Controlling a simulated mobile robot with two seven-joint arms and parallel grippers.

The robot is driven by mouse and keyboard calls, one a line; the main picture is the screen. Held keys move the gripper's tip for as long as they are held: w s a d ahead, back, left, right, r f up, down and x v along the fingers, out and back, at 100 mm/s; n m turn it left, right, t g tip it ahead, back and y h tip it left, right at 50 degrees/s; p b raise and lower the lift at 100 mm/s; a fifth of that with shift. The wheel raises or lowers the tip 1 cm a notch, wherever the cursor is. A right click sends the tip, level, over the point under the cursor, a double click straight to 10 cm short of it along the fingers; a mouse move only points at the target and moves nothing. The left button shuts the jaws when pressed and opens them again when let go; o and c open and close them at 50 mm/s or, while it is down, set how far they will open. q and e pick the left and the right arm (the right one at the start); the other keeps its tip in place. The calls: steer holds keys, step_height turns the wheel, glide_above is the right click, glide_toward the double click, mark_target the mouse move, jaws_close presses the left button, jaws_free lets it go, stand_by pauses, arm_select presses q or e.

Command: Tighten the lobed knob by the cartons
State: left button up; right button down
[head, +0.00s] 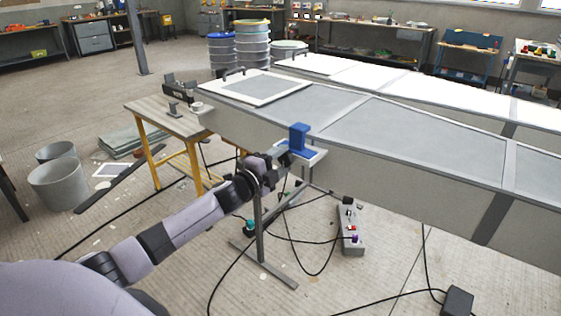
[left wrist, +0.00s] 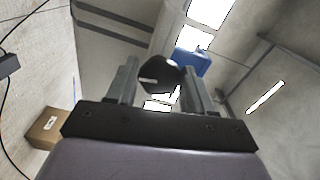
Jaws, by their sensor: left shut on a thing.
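A black lobed knob (left wrist: 160,76) with a pale mark on its face sits between the two fingers of my left gripper (left wrist: 161,86) in the left wrist view. The fingers are shut on it from both sides. In the head view my left gripper (head: 281,157) is at the near side edge of the long grey mould (head: 417,127), just below a blue block (head: 299,138). The knob cannot be made out there. One brown carton (left wrist: 45,128) shows at the lower left of the left wrist view. My right gripper is not in view.
The blue block also shows behind the knob in the left wrist view (left wrist: 193,62). A stand (head: 262,230) and a grey control box (head: 350,230) are below the mould, with cables across the floor. A yellow-legged table (head: 160,112) and grey buckets (head: 58,186) are at left.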

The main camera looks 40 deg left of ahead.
arm_select(q)
steer(key=o, duration=1)
steer(key=shift+c, duration=0.2)
steer(key=s, duration=0.7)
steer(key=shift+a, duration=0.35)
steer(key=s+d+f+n+g, duration=0.3)
steer(key=s+d+f+n, duration=0.3)
steer(key=s+d+f, duration=0.5)
steer(key=s+d+f+n+g+p, duration=0.1)
steer(key=s+d+f+n+g, duration=0.1)
steer(key=s+d+f+n, duration=0.2)
steer(key=s+d+f+n+g+h, duration=0.1)
steer(key=s+d+f+n, duration=0.3)
steer(key=s, duration=0.7)
step_height(320, 180, down, 2)
steer(key=shift+d+n+g+p, duration=0.35)
steer(key=shift+d+g, duration=0.2)
steer(key=shift+g, duration=0.15)
